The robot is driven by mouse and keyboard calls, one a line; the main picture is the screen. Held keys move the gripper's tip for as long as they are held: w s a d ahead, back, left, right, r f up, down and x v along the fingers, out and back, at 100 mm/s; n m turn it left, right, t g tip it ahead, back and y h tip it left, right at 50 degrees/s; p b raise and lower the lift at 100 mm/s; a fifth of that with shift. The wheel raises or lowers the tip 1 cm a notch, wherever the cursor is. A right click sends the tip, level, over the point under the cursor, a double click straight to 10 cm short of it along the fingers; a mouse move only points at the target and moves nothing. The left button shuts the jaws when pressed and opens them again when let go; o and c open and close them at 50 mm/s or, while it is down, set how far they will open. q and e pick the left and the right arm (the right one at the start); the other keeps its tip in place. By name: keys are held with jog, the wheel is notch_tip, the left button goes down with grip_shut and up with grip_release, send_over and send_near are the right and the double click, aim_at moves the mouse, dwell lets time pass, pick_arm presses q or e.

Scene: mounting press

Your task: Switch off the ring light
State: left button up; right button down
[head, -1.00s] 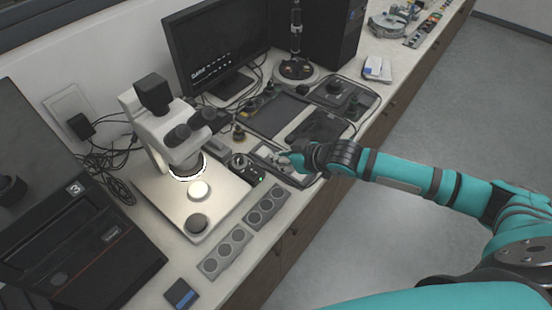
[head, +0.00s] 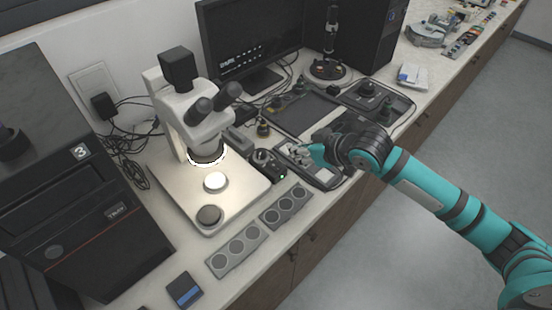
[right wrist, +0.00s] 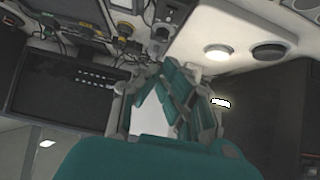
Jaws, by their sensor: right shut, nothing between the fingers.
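The ring light (head: 206,157) glows white around the bottom of the microscope head (head: 193,125) in the head view. It also glows at the right of the right wrist view (right wrist: 220,102). A small dark control box (head: 268,163) with a knob and a green lamp stands right of the microscope base; a knobbed box (right wrist: 166,14) shows at the top of the wrist view. My right gripper (head: 302,153) is shut and empty, to the right of the control box and apart from it. Its fingers (right wrist: 168,72) also show in the wrist view. My left gripper is not in view.
The lit microscope base (head: 240,192) lies left of the box. Grey blocks with round wells (head: 236,250) lie in front. A flat dark panel (head: 300,113), a monitor (head: 250,40) and cables stand behind. A dark tray lies under my gripper.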

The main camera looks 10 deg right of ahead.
jog(key=p, duration=0.2)
send_over(275, 167)
notch_tip(275, 167, down, 6)
jog(key=shift+s+d+f, duration=0.1)
jog(key=shift+d, duration=0.05)
notch_tip(275, 167, down, 2)
jog(key=shift+f, duration=0.15)
jog(key=shift+f+p, duration=0.35)
jog(key=shift+f, duration=0.3)
jog(key=shift+f, duration=0.3)
